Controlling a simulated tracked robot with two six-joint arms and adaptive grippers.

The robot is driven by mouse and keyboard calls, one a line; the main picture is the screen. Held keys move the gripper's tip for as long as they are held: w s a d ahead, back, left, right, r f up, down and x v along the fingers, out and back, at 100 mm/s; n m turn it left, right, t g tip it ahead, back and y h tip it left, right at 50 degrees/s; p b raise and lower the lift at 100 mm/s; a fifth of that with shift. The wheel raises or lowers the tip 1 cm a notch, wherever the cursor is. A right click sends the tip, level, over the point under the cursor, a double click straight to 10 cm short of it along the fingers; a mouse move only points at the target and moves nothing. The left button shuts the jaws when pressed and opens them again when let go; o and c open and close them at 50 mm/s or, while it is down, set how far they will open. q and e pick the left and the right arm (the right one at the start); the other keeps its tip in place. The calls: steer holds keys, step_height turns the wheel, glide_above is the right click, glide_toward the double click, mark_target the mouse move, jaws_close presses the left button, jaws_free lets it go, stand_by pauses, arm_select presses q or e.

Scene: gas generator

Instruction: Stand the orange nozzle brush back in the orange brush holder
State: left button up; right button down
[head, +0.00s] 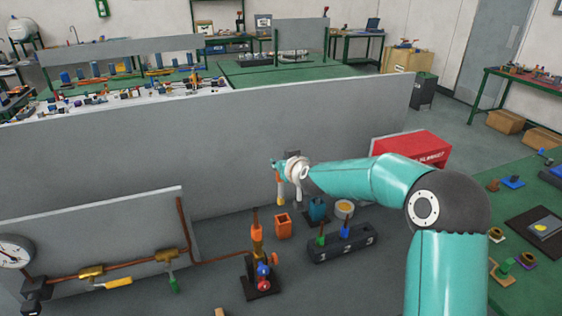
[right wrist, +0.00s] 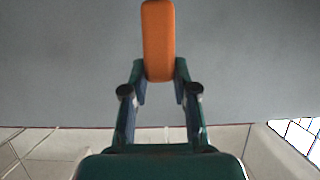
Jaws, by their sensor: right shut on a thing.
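The orange nozzle brush (head: 280,187) is in my right gripper (head: 279,166), in the air in front of the tall grey panel. In the right wrist view, its orange body (right wrist: 159,40) sits between the fingertips (right wrist: 160,74) and points away from the palm. In the head view it hangs roughly upright with a pale lower end. The orange brush holder (head: 283,226) is a small open-topped box on the grey surface, just below the brush in the picture. A gap shows between them. My left gripper is in neither view.
A blue container (head: 318,209) and a round tin (head: 344,209) stand right of the holder. A dark numbered block (head: 342,246) holds green and blue-handled items. A burner stand (head: 262,279) is left in front. The tall grey panel (head: 130,155) rises behind.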

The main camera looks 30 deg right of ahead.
steer(key=shift+s+d+r, duration=0.15)
steer(key=shift+s+d, duration=0.1)
step_height(320, 180, down, 6)
steer(key=b, duration=0.5)
stand_by(1.7)
step_height(320, 180, down, 8)
steer(key=b, duration=0.7)
stand_by(2.4)
steer(key=c, duration=0.8)
jaws_free()
steer(key=shift+r, duration=0.1)
steer(key=shift+s, duration=0.15)
steer(key=v, duration=1.1)
steer(key=shift+s+a, duration=0.15)
steer(key=shift+s, duration=0.25)
